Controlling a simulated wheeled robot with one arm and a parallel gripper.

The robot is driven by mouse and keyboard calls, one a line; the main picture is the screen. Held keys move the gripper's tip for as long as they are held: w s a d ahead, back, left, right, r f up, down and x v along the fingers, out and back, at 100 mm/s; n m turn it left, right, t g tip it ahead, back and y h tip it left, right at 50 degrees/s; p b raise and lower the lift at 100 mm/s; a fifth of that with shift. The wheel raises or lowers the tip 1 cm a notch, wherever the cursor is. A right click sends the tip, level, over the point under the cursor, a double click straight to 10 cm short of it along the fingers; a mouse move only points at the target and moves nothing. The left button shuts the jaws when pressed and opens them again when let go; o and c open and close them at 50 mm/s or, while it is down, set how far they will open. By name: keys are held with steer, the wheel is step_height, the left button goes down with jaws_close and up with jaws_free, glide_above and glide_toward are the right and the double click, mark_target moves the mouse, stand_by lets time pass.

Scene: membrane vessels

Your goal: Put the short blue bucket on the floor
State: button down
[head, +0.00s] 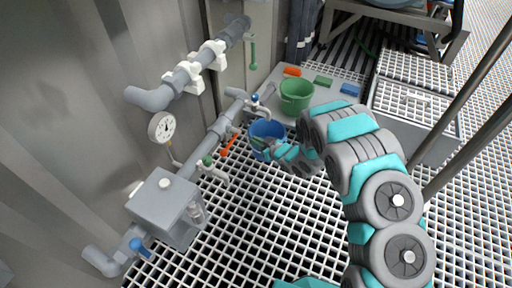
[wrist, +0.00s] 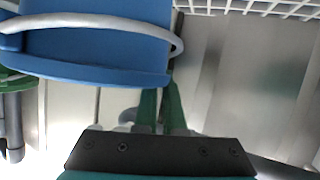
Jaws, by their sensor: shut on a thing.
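The short blue bucket (head: 267,130) is in the middle of the head view, near the pipes and over the white grating. My gripper (head: 260,143) is at its near side and is shut on it. In the wrist view the bucket (wrist: 95,55) fills the upper left, with a pale grey handle around it. The green fingers of my gripper (wrist: 160,105) are close together and reach the bucket's edge. The exact contact is partly hidden. I cannot tell whether the bucket's base touches anything below.
A green bucket (head: 296,95) stands behind on a grey platform (head: 325,96) with orange, green and blue blocks. The grating floor (head: 265,220) in front is clear.

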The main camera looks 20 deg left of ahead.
step_height(320, 180, down, 4)
steer(key=shift+r+b, duration=0.25)
steer(key=shift+b, duration=0.1)
steer(key=c, duration=1)
jaws_free()
steer(key=shift+f, duration=0.1)
steer(key=p+v, duration=0.1)
steer(key=v, duration=1.1)
